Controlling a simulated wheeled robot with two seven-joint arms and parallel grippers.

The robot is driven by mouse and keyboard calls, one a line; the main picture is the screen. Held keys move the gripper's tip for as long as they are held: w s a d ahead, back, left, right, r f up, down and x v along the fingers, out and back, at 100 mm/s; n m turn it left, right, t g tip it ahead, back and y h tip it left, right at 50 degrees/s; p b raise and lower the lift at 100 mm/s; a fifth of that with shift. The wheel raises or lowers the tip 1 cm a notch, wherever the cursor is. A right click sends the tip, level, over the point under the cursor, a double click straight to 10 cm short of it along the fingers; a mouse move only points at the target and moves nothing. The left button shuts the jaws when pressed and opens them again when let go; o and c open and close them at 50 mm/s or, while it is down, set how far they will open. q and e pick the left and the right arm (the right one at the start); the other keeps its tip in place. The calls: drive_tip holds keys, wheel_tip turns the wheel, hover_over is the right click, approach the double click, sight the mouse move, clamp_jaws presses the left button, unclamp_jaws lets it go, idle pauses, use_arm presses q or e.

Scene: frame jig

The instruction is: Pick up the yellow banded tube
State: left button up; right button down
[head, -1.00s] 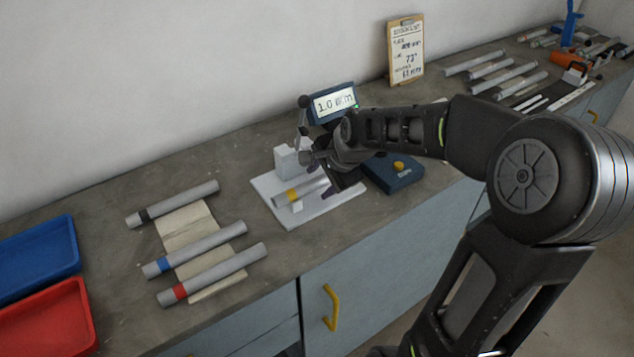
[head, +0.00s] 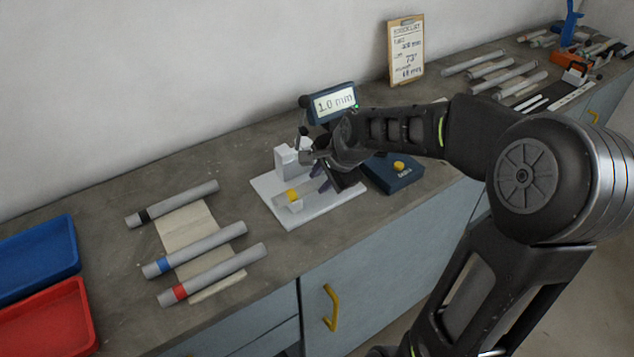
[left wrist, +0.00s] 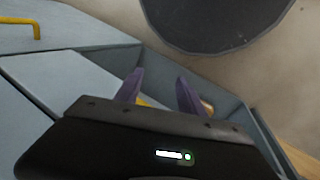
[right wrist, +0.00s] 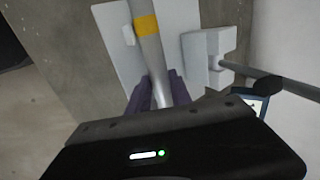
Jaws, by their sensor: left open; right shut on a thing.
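The yellow banded tube (head: 292,195) is grey with one yellow band and lies over the white jig plate (head: 335,205), near the white block. In the right wrist view the tube (right wrist: 153,55) runs between the purple fingers of my right gripper (right wrist: 154,88). That gripper (head: 322,180) is shut on the tube, away from the band. I cannot tell whether the tube is clear of the plate. My arm partly hides the tube in the head view. My left gripper (left wrist: 160,90) is open and empty, away from the bench top, with drawer fronts behind it.
Tubes with black (head: 172,204), blue (head: 195,249) and red (head: 212,274) bands lie on a paper sheet to the left. Blue (head: 38,256) and red (head: 45,315) trays are at the far left. A display (head: 333,103) and a blue box (head: 393,172) stand close to my right gripper.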

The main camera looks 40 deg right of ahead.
sight(321, 182)
idle(0.4)
drive_tip(key=shift+r+p, duration=0.55)
drive_tip(key=shift+r, duration=0.3)
wheel_tip(321, 182, up, 2)
drive_tip(key=shift+r+p, duration=0.1)
drive_tip(key=shift+p, duration=0.55)
drive_tip(key=s, duration=1.8)
drive_tip(key=shift+a+f, duration=0.15)
drive_tip(key=shift+f, duration=0.05)
